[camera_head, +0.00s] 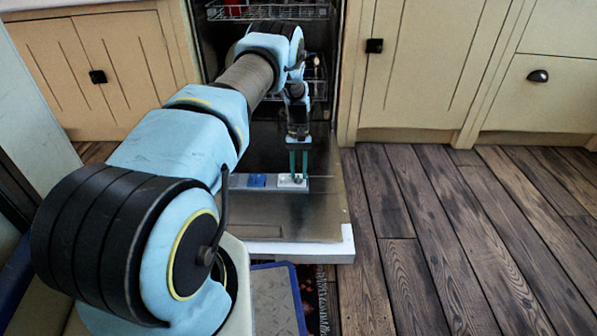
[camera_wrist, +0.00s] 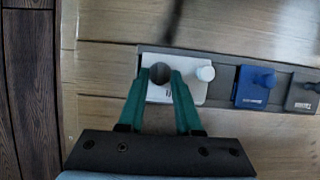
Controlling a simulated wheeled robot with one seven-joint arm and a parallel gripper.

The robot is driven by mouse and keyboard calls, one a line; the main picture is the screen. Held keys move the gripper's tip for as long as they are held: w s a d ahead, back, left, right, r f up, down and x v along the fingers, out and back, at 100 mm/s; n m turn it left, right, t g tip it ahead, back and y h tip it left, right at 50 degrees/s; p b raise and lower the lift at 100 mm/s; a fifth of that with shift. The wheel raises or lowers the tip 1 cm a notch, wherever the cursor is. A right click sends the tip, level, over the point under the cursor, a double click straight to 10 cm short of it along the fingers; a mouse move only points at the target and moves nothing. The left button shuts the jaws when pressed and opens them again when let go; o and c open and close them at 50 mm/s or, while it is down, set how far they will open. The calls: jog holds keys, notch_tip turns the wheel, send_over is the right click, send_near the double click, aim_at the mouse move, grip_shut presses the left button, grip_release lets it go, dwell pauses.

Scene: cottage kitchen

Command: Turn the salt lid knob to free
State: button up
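The white lid (camera_wrist: 190,93) is set in a grey strip on the lowered dishwasher door. It carries a dark round knob (camera_wrist: 160,72) on its left part and a small white knob (camera_wrist: 205,73) on its right part. My gripper (camera_wrist: 160,78) has its two green fingertips on either side of the dark knob, seemingly pressed against it. In the head view my gripper (camera_head: 298,175) points down at the white lid (camera_head: 287,184). No label naming salt is readable, so I cannot tell which knob is the salt one.
A blue lid (camera_wrist: 255,88) and a dark grey lid (camera_wrist: 302,92) sit to the right in the wrist view. The lowered dishwasher door (camera_head: 320,215) has racks (camera_head: 270,11) behind it. The wooden floor (camera_head: 460,230) to the right is clear.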

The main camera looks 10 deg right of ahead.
jog(key=shift+o, duration=0.2)
jog(key=p+v, duration=0.3)
jog(key=v, duration=0.7)
jog(key=shift+w+r, duration=0.2)
jog(key=shift+r, duration=0.2)
jog(key=s+a+r+t+p, duration=0.1)
jog(key=s+a+r, duration=0.1)
jog(key=a+r, duration=0.3)
jog(key=s+a+r+t+h, duration=0.1)
jog(key=s+a+r, duration=0.2)
jog(key=r, duration=0.5)
jog(key=s+a+r+t+p, duration=0.1)
jog(key=s+a+r, duration=0.1)
jog(key=a+r, duration=0.3)
jog(key=s+a+r+t, duration=0.1)
jog(key=s+a+r, duration=0.2)
jog(key=s, duration=0.4)
jog(key=s+a+r+t+p, duration=0.1)
jog(key=s+a+r, duration=0.15)
jog(key=s, duration=0.45)
jog(key=s+a+r+t, duration=0.1)
jog(key=s+a+r, duration=0.15)
jog(key=s, duration=0.45)
notch_tip(320, 180, up, 39)
jog(key=p, duration=3.8)
jog(key=shift+n, duration=0.4)
